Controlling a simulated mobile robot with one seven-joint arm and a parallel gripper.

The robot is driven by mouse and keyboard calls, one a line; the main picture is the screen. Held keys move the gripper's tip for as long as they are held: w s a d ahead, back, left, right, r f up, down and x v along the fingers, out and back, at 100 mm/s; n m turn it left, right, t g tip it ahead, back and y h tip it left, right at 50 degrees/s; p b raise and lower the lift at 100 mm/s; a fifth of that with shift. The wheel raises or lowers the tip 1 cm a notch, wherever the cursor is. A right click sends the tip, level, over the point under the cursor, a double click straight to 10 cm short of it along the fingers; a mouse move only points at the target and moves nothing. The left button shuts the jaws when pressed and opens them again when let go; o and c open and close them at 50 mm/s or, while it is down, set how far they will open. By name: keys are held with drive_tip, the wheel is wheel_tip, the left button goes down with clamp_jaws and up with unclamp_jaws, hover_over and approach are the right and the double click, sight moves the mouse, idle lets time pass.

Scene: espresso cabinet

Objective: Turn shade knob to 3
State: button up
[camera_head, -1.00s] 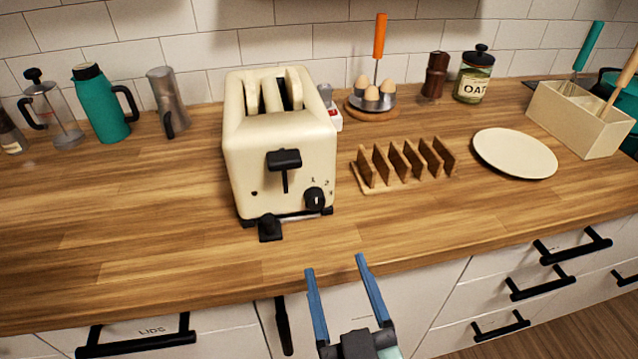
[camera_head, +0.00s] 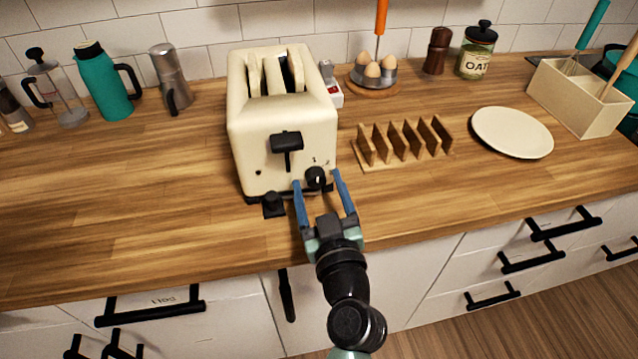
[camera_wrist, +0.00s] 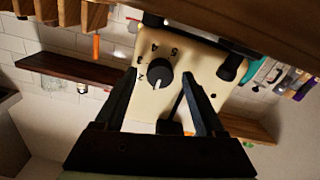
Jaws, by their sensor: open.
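The cream toaster (camera_head: 282,115) stands on the wooden counter with bread slices in its slots. Its black shade knob (camera_head: 315,177) is low on the right of the front face, below the black lever (camera_head: 287,142). My gripper (camera_head: 317,177) is open, with one blue finger on each side of the knob. In the wrist view the knob (camera_wrist: 159,74) shows between the fingertips, with gaps on both sides. Its white mark points down in that turned picture.
A black part (camera_head: 273,204) juts from the toaster's lower front, left of my gripper. A wooden toast rack (camera_head: 405,142) stands to the right, with a cream plate (camera_head: 512,132) beyond.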

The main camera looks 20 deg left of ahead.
clamp_jaws()
idle(0.3)
idle(0.3)
drive_tip(key=m+b, duration=0.1)
drive_tip(key=m, duration=0.3)
drive_tip(key=shift+m, duration=0.4)
drive_tip(key=m, duration=0.4)
drive_tip(key=shift+d+m, duration=0.1)
drive_tip(key=shift+m, duration=0.2)
drive_tip(key=m+p, duration=0.1)
drive_tip(key=m, duration=0.4)
drive_tip(key=m+p, duration=0.1)
drive_tip(key=m, duration=0.4)
drive_tip(key=shift+p, duration=0.4)
drive_tip(key=shift+f+m, duration=0.1)
drive_tip(key=shift+m, duration=0.2)
